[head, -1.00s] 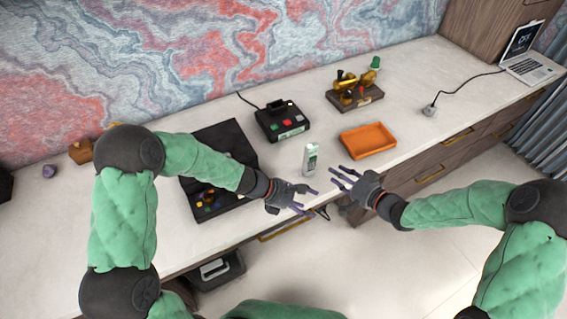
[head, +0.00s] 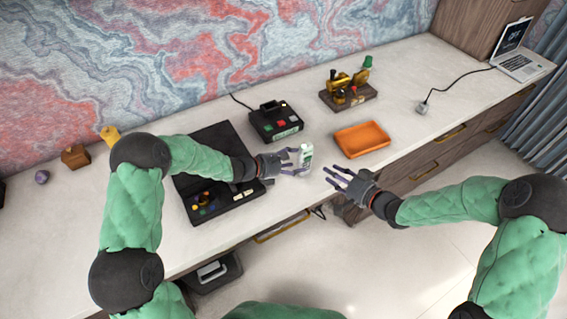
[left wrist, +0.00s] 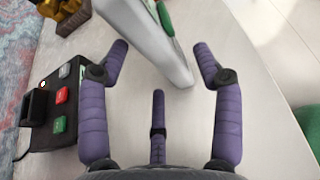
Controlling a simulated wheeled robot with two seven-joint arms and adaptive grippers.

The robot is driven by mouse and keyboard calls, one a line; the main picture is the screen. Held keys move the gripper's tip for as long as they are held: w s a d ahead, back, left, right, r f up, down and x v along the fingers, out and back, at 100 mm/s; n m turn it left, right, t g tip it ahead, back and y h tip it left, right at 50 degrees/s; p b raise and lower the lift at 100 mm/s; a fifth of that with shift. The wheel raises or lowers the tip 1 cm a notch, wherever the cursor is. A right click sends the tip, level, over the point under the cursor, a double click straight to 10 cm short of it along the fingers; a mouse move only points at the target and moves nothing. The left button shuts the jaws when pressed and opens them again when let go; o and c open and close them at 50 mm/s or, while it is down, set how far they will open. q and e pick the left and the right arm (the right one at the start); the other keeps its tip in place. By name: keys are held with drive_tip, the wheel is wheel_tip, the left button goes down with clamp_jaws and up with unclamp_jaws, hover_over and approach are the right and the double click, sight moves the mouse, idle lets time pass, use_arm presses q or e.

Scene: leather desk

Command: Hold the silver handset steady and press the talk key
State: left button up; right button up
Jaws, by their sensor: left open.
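The silver handset (head: 305,154) stands upright on the desk near its front edge, with a green patch on its face. It also shows in the left wrist view (left wrist: 150,38), its lower end between my spread fingers. My left gripper (head: 292,160) is open beside the handset on its left side, with its fingers reaching around it; the left wrist view shows the open fingers (left wrist: 160,75) with a gap to the handset. My right gripper (head: 333,178) is open and empty, to the right of the handset and over the desk's front edge.
A black box with coloured buttons (head: 275,122) stands behind the handset. An orange tray (head: 362,140) lies to the right. A dark open case (head: 217,165) lies under my left arm. A wooden stand with brass parts (head: 348,95) is farther back.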

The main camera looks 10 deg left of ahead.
sight(304, 161)
use_arm(q)
drive_tip(key=shift+x, duration=2.25)
clamp_jaws()
use_arm(e)
clamp_jaws()
drive_tip(key=shift+a, duration=0.1)
